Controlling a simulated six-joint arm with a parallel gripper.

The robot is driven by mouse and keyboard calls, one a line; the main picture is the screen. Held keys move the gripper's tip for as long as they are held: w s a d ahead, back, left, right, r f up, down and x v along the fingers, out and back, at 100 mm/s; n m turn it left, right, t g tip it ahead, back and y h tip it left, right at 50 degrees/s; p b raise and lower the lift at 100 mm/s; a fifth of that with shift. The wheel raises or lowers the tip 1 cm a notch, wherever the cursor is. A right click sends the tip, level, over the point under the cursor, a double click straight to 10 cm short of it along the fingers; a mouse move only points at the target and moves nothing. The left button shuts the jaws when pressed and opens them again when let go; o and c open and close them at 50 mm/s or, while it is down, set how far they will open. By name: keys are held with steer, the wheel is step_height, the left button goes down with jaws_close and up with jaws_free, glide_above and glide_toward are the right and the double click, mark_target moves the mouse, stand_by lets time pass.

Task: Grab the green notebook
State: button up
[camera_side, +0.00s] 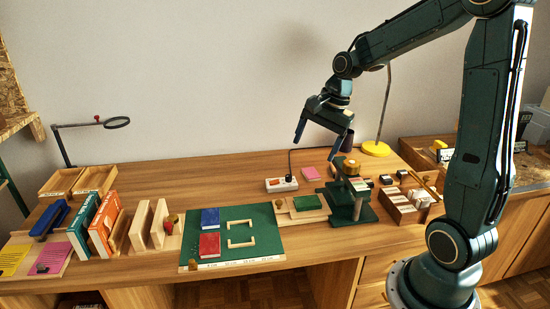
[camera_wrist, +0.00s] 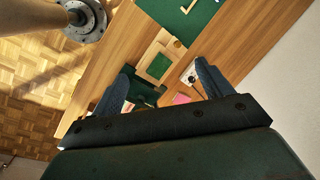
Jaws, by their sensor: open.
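The green notebook (camera_side: 307,202) lies flat in a pale wooden tray (camera_side: 290,213), just right of the green mat. In the wrist view the green notebook (camera_wrist: 158,66) shows in its tray between my two fingers, farther off. My gripper (camera_side: 318,143) is open and empty, high above the table, over and behind the notebook. In the wrist view my gripper (camera_wrist: 163,68) has its fingers spread wide with nothing between them.
The green mat (camera_side: 262,216) holds a blue notebook (camera_side: 210,218), a red notebook (camera_side: 209,245) and wooden brackets. A dark green stand (camera_side: 350,213) rises close to the tray's right. A power strip (camera_side: 281,185) lies behind. Upright books (camera_side: 103,222) stand left.

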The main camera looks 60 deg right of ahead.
steer(key=w+d+f+m+y, duration=0.1)
steer(key=d+f+m+y, duration=0.1)
steer(key=d+f+m, duration=0.8)
steer(key=d+f, duration=0.2)
steer(key=d, duration=0.1)
steer(key=shift+d+f, duration=0.25)
steer(key=shift+f, duration=0.15)
steer(key=shift+w+f, duration=0.1)
steer(key=shift+w, duration=0.05)
glide_above(309, 201)
steer(key=s+d, duration=0.2)
steer(key=shift+w+f, duration=0.1)
steer(key=shift+f, duration=3.6)
steer(key=shift+x, duration=2.75)
steer(key=c, duration=1.1)
